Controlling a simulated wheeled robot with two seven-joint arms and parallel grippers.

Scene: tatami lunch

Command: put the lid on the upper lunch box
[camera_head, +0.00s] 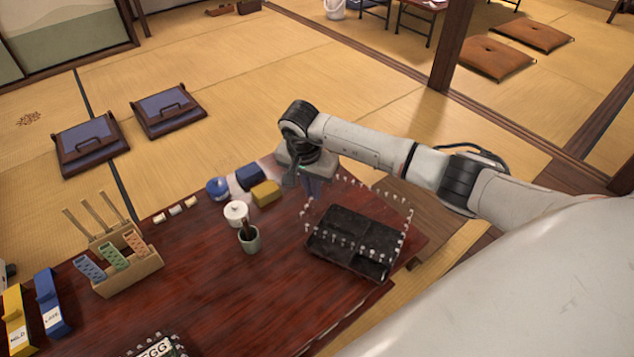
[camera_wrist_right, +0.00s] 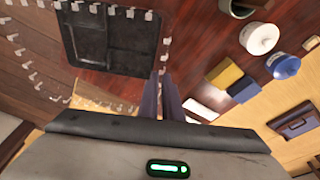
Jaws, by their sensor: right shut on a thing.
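The upper lunch box (camera_head: 352,243) is a black tray at the table's right end. In the wrist view its compartments (camera_wrist_right: 110,40) look dark and empty. My right gripper (camera_head: 313,187) is at the box's far left corner, fingers pointing down. It is shut on what looks like a clear lid (camera_head: 378,190), visible mainly as a ring of small pale clips. The ring appears raised and offset over the box; its exact gap is unclear. In the wrist view the clips run along the left (camera_wrist_right: 38,84) and beside the fingers (camera_wrist_right: 168,100). My left gripper is out of view.
A green cup (camera_head: 249,240), white lidded pot (camera_head: 236,212), blue pot (camera_head: 217,188), yellow block (camera_head: 266,193) and dark blue block (camera_head: 249,176) stand left of the box. A wooden rack (camera_head: 128,277) is farther left.

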